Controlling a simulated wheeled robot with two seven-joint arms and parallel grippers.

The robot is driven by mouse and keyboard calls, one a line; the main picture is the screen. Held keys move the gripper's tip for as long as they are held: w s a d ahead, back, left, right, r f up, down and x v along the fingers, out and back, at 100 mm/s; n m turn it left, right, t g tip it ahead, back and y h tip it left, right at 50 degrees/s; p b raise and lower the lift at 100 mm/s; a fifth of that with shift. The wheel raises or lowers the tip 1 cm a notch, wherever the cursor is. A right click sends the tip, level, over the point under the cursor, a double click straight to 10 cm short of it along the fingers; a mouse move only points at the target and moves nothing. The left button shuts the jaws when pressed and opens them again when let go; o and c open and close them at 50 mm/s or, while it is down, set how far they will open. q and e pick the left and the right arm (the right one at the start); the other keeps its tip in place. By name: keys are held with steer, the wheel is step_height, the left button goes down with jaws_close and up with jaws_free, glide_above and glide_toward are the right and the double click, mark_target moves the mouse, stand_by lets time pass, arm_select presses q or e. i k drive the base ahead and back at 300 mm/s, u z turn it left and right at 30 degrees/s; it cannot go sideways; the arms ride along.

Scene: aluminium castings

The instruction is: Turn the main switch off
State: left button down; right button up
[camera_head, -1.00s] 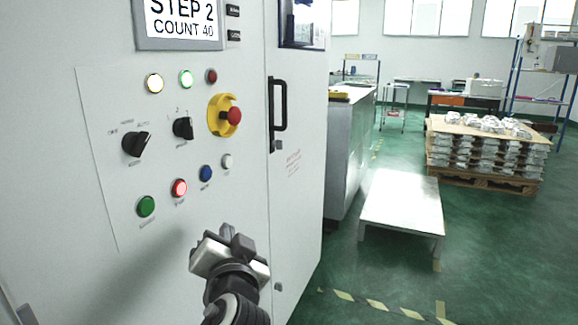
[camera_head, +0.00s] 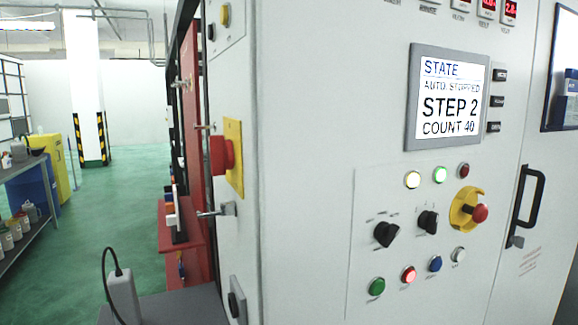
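A red switch knob (camera_head: 221,155) stands out from a yellow plate (camera_head: 234,158) on the narrow left side of the grey control cabinet (camera_head: 310,150). This looks like the main switch; I see it side-on and cannot read its position. On the cabinet's front are two black selector knobs, one at the left (camera_head: 387,233) and one at the right (camera_head: 428,222). A red emergency button (camera_head: 479,213) sits in a yellow collar to their right. Neither of my grippers shows in this view.
The lit display (camera_head: 449,98) reads auto stopped, step 2, count 40. A door latch (camera_head: 218,210) sticks out below the red knob. A grey device with a cable (camera_head: 123,297) stands at lower left. Green floor (camera_head: 110,205) lies open at left.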

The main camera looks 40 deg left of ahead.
mark_target(222, 151)
steer(key=u, duration=3.65)
steer(key=i, duration=1.4)
steer(key=z, duration=3.65)
